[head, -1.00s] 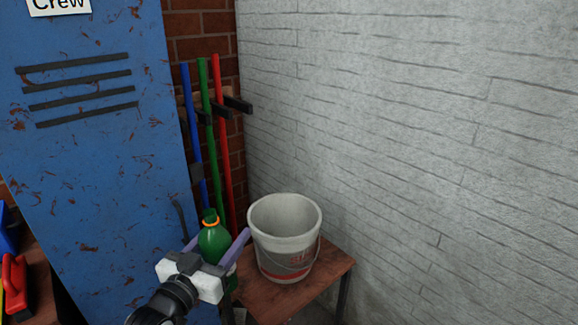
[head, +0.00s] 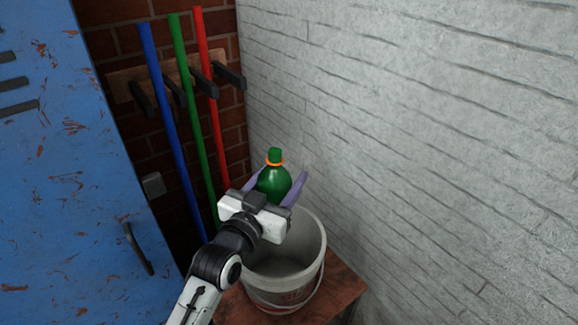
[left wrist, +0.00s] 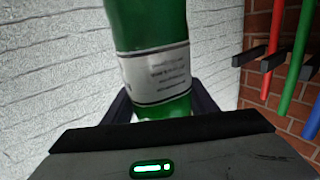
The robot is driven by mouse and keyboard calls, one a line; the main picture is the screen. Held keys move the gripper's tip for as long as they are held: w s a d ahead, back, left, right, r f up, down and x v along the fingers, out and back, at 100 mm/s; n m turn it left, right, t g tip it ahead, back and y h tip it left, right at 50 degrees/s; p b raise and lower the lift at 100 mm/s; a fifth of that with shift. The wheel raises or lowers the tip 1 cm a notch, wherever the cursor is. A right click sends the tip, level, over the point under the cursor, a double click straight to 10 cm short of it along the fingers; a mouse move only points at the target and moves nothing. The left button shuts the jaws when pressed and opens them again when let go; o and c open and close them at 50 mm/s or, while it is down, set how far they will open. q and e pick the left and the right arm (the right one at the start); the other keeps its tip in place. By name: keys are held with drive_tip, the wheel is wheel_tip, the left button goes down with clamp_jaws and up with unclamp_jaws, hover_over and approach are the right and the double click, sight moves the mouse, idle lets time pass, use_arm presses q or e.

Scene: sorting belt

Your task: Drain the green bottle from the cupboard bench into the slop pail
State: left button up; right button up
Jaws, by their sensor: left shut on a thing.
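The green bottle (head: 273,183) has an orange ring at its neck and a green top. My left gripper (head: 277,186) is shut on it and holds it upright. In the head view the bottle shows over the far rim of the slop pail (head: 321,262). In the left wrist view the bottle (left wrist: 148,25) stands between the fingers, with a white label on its side. The pail is pale grey with a wire handle, and the part of its inside that shows looks empty. My left arm hides part of its left side. My right gripper is not in view.
The pail stands on a small brown wooden table (head: 343,289) beside the white brick wall (head: 430,150). Blue, green and red poles (head: 178,110) hang from a rack at the back. A rusty blue locker (head: 70,190) stands at the left.

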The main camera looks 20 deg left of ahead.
use_arm(q)
drive_tip(key=shift+s+a+r+m, duration=0.15)
drive_tip(key=shift+a+r+m, duration=0.05)
drive_tip(key=shift+a+m, duration=0.25)
use_arm(e)
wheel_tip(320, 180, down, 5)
drive_tip(key=b, duration=0.5)
use_arm(q)
drive_tip(key=a+f+m+g+y+p, duration=0.2)
drive_tip(key=a+f+m+y+p, duration=0.3)
drive_tip(key=m, duration=1.3)
drive_tip(key=a+f+p, duration=0.1)
drive_tip(key=a, duration=0.2)
drive_tip(key=shift+s+a+p, duration=0.2)
drive_tip(key=shift+s+p, duration=0.05)
drive_tip(key=shift+p, duration=0.1)
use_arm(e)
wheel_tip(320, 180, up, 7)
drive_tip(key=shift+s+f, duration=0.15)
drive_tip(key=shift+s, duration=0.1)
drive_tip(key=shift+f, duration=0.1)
use_arm(q)
drive_tip(key=shift+s, duration=0.1)
idle(1.8)
